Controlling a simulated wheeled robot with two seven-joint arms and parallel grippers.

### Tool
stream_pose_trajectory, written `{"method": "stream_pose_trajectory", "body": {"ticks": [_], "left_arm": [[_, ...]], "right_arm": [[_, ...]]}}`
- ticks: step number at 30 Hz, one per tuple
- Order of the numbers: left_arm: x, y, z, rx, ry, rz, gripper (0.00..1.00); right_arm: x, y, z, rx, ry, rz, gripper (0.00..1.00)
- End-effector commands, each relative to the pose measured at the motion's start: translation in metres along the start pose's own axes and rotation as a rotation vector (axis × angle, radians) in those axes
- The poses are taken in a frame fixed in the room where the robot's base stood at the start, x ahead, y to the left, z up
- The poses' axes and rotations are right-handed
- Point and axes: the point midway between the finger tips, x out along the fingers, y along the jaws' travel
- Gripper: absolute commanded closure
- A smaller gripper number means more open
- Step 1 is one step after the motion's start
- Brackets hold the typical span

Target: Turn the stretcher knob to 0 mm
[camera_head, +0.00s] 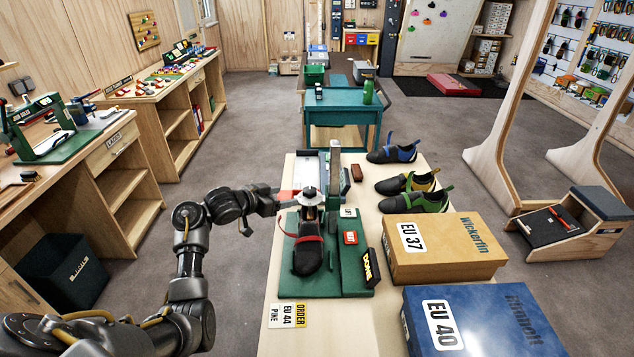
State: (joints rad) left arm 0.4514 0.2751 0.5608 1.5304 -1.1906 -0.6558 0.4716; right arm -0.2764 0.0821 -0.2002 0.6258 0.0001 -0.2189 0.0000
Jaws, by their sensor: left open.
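The shoe stretcher stands on a green base (353,274) on the light wooden table. A dark climbing shoe (308,254) with a red strap sits on it, toe toward me. A round knob (309,192) with a dark top and pale rim stands above the shoe. My left gripper (284,197) reaches in from the left and is open beside the knob, at its left. I cannot tell whether its fingers touch the knob. The scale reading is too small to make out. My right gripper is not in view.
An EU 37 box (440,262) and an EU 40 box (490,320) stand right of the stretcher. Several shoes (394,152) lie behind them. An order card (287,315) lies in front. A teal cart (341,110) stands beyond the table.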

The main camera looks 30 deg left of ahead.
Motion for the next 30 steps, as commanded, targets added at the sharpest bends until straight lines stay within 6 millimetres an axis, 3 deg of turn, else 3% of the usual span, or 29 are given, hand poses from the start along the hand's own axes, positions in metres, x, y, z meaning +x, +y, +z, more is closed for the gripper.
{"method": "stream_pose_trajectory", "body": {"ticks": [8,13,22,30], "left_arm": [[0.009,0.005,-0.004,0.0,0.003,0.014,0.36],[0.031,0.008,-0.005,-0.001,0.003,0.019,0.36],[0.086,0.007,-0.004,-0.002,0.003,0.016,0.36],[0.111,0.006,-0.004,0.001,0.003,0.013,0.36]], "right_arm": [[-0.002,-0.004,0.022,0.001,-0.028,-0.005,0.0],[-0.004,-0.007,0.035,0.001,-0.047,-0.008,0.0],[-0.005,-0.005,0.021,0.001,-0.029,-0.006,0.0],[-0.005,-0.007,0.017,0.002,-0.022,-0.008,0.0]]}}
